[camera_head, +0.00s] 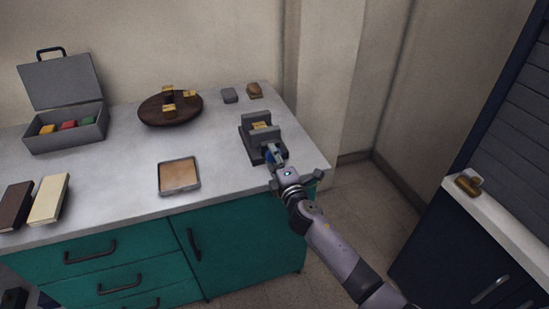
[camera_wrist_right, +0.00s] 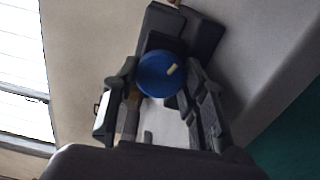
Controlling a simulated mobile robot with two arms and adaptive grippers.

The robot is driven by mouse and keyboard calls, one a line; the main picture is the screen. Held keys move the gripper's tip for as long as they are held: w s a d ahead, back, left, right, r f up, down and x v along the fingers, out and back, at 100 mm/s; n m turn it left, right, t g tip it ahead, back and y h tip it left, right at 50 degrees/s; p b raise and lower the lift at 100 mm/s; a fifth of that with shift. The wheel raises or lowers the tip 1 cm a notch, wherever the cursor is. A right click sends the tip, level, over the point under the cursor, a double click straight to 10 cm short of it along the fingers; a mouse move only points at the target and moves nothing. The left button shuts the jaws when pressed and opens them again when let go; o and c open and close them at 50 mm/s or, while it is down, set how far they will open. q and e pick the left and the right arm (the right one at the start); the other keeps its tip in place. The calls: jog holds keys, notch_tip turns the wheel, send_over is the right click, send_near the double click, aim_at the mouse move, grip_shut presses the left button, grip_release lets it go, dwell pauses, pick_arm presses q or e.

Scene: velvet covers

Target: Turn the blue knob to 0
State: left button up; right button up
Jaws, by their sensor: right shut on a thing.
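A dark grey toaster-like device (camera_head: 250,126) stands near the right end of the counter, with a yellowish piece in its top. The blue knob (camera_wrist_right: 155,80) is on its front, a round disc with a short pale mark pointing to the upper right in the wrist view. Any numbers around it are too small to read. My right gripper (camera_head: 274,157) is at the device's front, and its fingers (camera_wrist_right: 160,72) are closed on the knob from both sides. In the head view the gripper mostly hides the knob. My left gripper does not show.
On the counter (camera_head: 120,185) are an open grey case (camera_head: 66,135), a round dark board (camera_head: 152,112), a square tray (camera_head: 163,190) and two books (camera_head: 50,200). Two small items lie behind the device. A dark cabinet with a brush (camera_head: 466,186) stands right, across a floor gap.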

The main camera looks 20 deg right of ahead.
jog(key=o, duration=1.2)
jog(key=shift+f, duration=0.1)
